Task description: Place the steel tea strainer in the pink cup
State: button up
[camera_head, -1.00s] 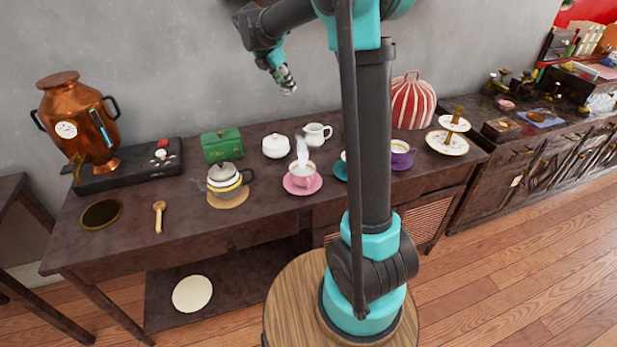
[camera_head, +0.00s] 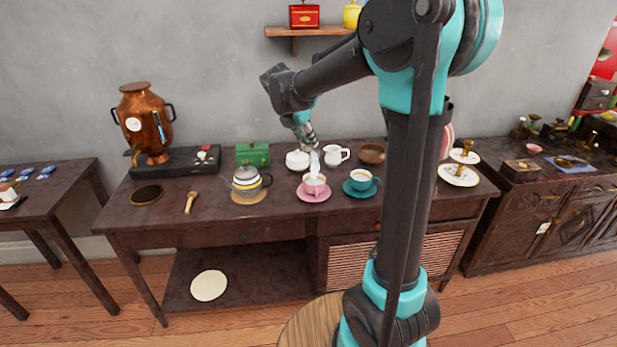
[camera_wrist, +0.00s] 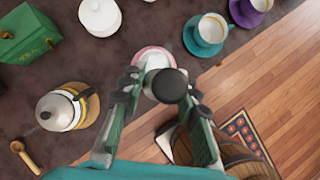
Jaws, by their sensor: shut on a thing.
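The pink cup (camera_head: 314,187) stands on its pink saucer (camera_head: 313,197) on the dark table, with a pale wisp like steam above it. My gripper (camera_head: 309,141) is above and slightly behind the cup in the head view. In the wrist view my gripper (camera_wrist: 165,92) is shut on a dark, round-ended piece, which I take as the handle end of the tea strainer (camera_wrist: 171,86). The pink cup's rim (camera_wrist: 140,53) shows just beyond it, partly hidden by it. The strainer's steel bowl cannot be made out in either view.
A teal cup (camera_head: 361,181) stands right of the pink cup, a teapot (camera_head: 246,181) left. A white lidded pot (camera_head: 297,160), white jug (camera_head: 336,154) and green box (camera_head: 252,154) stand behind. The table's front strip is clear.

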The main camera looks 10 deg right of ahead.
notch_tip(320, 180, down, 14)
jog(key=shift+r, duration=0.1)
dwell(0.4)
jog(key=o, duration=1)
jog(key=shift+o, duration=0.2)
jog(key=v, duration=1.2)
jog(key=s+d+f+m+y, duration=0.1)
jog(key=s+d+f+m, duration=0.2)
jog(key=s+m, duration=0.5)
jog(key=s+d+f+m+y, duration=0.1)
jog(key=s+d+f+m, duration=0.3)
jog(key=s+m, duration=0.4)
jog(key=s+d+f+m+y, duration=0.2)
jog(key=s+d+f+m, duration=0.2)
jog(key=m, duration=0.7)
jog(key=shift+s+f, duration=1.1)
jog(key=shift+s, duration=1.15)
